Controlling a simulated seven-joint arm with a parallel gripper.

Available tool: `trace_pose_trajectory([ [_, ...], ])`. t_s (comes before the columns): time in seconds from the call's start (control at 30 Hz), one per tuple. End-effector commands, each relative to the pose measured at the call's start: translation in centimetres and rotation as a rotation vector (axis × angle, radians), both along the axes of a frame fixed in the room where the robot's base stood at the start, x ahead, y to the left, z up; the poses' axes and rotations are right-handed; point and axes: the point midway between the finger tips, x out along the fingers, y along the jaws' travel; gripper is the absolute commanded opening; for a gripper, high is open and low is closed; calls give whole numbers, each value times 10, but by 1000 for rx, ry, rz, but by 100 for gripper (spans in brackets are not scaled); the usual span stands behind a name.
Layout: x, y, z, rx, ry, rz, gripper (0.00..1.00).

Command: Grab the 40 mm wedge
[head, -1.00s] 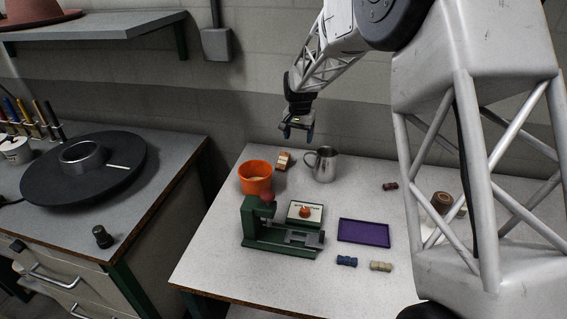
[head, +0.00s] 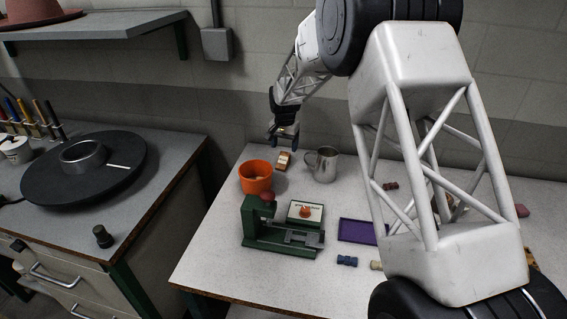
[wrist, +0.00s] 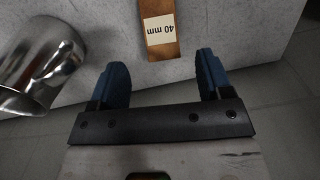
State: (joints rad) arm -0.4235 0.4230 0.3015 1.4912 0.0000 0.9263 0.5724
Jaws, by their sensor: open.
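The 40 mm wedge (head: 283,161) is a small orange-brown wooden block lying on the white table, between the orange pot and the metal jug. In the wrist view the wedge (wrist: 160,30) shows at the top centre, with a white label reading "40 mm" upside down. My gripper (head: 283,140) is above the table, just over the wedge in the head view. In the wrist view my open gripper (wrist: 159,78) has its two blue fingers apart, and the wedge lies beyond the fingertips, lined up with the gap. Nothing is between the fingers.
The metal jug (head: 323,164) stands close to the right of the wedge; it also shows at the left of the wrist view (wrist: 38,65). The orange pot (head: 255,178) is close on the left. A green press (head: 282,238) and a purple tray (head: 356,231) stand nearer the front.

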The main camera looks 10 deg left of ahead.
Motion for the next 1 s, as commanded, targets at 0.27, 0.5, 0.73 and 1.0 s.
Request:
trace_pose_trajectory([
  [0.27,0,0,-17,0,0,0,72],
  [0.5,0,0,-17,0,0,0,72],
  [0.73,0,1,-27,-1,1,0,72],
  [1.0,0,2,-57,-1,1,0,72],
])
